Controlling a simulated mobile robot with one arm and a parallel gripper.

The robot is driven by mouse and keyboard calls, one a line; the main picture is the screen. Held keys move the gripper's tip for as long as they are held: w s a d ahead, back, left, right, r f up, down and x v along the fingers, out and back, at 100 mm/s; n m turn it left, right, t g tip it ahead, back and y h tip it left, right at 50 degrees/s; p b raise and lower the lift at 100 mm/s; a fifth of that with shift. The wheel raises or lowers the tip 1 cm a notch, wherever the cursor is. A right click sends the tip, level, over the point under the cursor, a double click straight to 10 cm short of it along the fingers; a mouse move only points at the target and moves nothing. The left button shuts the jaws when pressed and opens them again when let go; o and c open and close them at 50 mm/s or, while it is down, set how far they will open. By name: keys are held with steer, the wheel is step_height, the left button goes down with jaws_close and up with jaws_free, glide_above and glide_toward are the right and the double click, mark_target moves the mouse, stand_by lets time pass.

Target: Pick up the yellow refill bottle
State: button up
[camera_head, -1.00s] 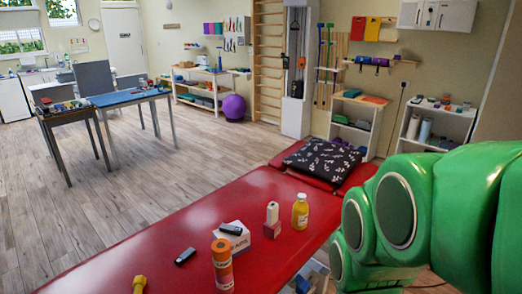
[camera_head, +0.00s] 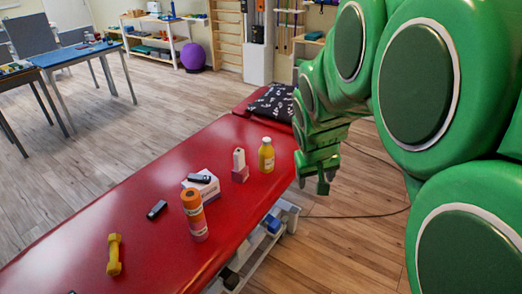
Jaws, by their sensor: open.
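The yellow refill bottle (camera_head: 266,157) stands upright on the red treatment table (camera_head: 150,170), near its right edge. It has a pale cap and a light label. My gripper (camera_head: 325,184) hangs to the right of the bottle, beyond the table's edge and over the floor. It points down, open and empty, and is apart from the bottle. My green arm fills the right side of the view.
Left of the bottle stand a small pink-and-white item (camera_head: 240,167), a white box (camera_head: 203,184) with a dark object on it, and an orange bottle (camera_head: 194,215). A black object (camera_head: 156,209) and a yellow dumbbell (camera_head: 114,254) lie further left. A patterned pillow (camera_head: 273,104) lies at the far end.

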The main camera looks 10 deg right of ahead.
steer(key=w+d+f+n+t+y, duration=0.1)
steer(key=w+d+f+t, duration=0.25)
steer(key=w, duration=1.15)
steer(key=w+d+f+n+t, duration=0.2)
steer(key=w+d+f+t, duration=0.15)
steer(key=w, duration=1.15)
steer(key=n+t+y, duration=0.2)
steer(key=t+y, duration=0.2)
steer(key=y, duration=0.2)
glide_toward(267, 139)
steer(key=w+d+r, duration=0.2)
steer(key=w+d, duration=0.1)
steer(key=d, duration=0.1)
steer(key=shift+a+f+n+t+y, duration=0.5)
steer(key=shift+a+f+n+y, duration=0.4)
steer(key=shift+a+f+y, duration=1.2)
steer(key=shift+y, duration=0.3)
steer(key=shift+d+f+x, duration=0.1)
steer(key=shift+f+x, duration=0.05)
steer(key=shift+x, duration=1)
steer(key=shift+d+f+x, duration=0.1)
steer(key=shift+f+x, duration=0.1)
steer(key=shift+x, duration=0.95)
steer(key=shift+d+f+x, duration=0.1)
steer(key=shift+f+x, duration=0.05)
steer(key=shift+x, duration=1)
steer(key=shift+w, duration=0.2)
steer(key=shift+c, duration=0.2)
